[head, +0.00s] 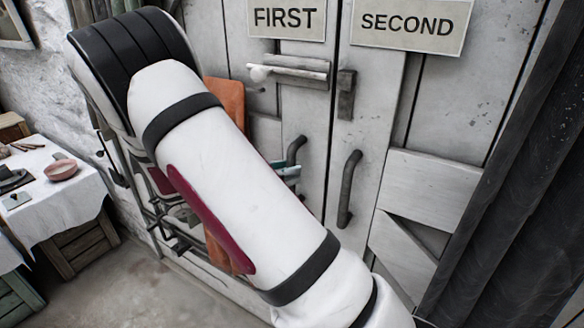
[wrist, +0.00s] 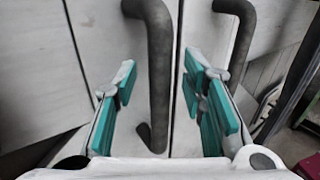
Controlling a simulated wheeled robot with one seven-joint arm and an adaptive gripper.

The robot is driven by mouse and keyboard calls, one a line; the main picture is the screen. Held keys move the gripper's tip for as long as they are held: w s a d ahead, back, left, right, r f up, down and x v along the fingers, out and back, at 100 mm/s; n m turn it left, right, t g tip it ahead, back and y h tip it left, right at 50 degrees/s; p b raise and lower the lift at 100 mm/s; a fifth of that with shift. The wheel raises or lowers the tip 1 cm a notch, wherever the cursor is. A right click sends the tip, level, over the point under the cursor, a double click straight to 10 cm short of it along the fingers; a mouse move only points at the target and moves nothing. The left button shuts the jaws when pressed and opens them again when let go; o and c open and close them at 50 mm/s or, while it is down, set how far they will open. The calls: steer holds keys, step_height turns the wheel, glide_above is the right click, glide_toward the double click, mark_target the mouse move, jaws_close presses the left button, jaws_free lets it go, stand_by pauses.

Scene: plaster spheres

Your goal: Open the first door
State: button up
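The first door (head: 308,120) is the left pale wooden leaf, under the FIRST sign (head: 286,19). It looks shut against the second door (head: 372,130). Its dark curved handle (head: 295,152) is partly behind my arm in the head view. In the wrist view this handle (wrist: 160,70) stands upright between the two teal-padded fingers of my gripper (wrist: 164,98). The fingers are open, with a gap visible on each side of the handle. In the head view only a bit of teal of my gripper (head: 287,170) shows past my arm.
The second door's handle (head: 348,188) is close on the right, behind the right finger in the wrist view (wrist: 238,35). A sliding bolt (head: 292,70) is above the first handle. A table with a white cloth (head: 75,195) stands at the left. Dark curtain-like folds (head: 520,190) border the right.

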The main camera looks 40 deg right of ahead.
steer(key=shift+x, duration=0.85)
jaws_close()
steer(key=shift+d, duration=0.15)
steer(key=w+d+n+t+b, duration=0.2)
steer(key=w+d, duration=0.5)
steer(key=d, duration=0.6)
steer(key=w+d+n+t+b, duration=0.1)
steer(key=w+d+t+b, duration=0.3)
steer(key=d, duration=1)
steer(key=w+d+n+t+b, duration=0.2)
steer(key=w+d+b, duration=0.3)
steer(key=w+d, duration=0.5)
steer(key=d, duration=0.3)
steer(key=shift+w+d+f+n+t, duration=0.2)
steer(key=shift+w+d+n+t, duration=0.1)
steer(key=shift+d+t, duration=0.1)
steer(key=shift+s, duration=0.1)
